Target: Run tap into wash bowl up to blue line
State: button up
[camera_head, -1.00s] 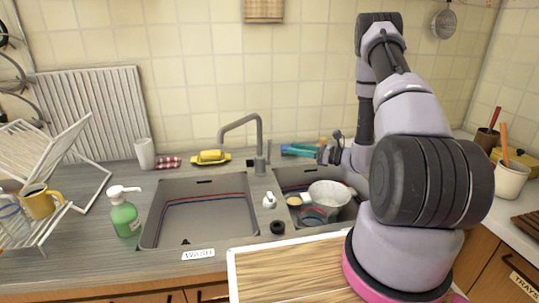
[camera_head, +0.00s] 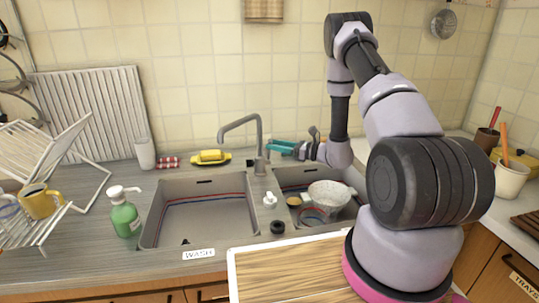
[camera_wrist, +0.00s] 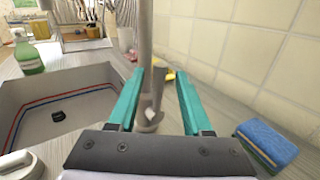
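The tap (camera_head: 250,140) is grey with a bent spout and stands behind the two sinks. Its spout points over the left sink, the wash bowl (camera_head: 150,226), which has a "WASH" label on its front edge. The wash bowl looks empty, with a blue line and a red line around its wall; it also shows in the wrist view (camera_wrist: 22,95). No water runs from the spout. My gripper (camera_wrist: 160,72) has teal fingers spread apart, with the tap's column seen between them. It is open and holds nothing. It is just right of the tap in the head view (camera_head: 272,146).
The right sink (camera_head: 283,178) holds a speckled colander (camera_head: 328,194) and other dishes. A blue-green sponge (camera_wrist: 266,143) lies near my gripper.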

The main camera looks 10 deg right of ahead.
grip_shut()
jog(key=s+n+y, duration=0.1)
jog(key=n, duration=0.1)
jog(key=s+f+n+y, duration=0.1)
jog(key=n, duration=0.1)
jog(key=s+f+n+y, duration=0.1)
jog(key=s+n+y, duration=0.1)
jog(key=n, duration=0.1)
jog(key=shift+t, duration=0.3)
dwell(6.6)
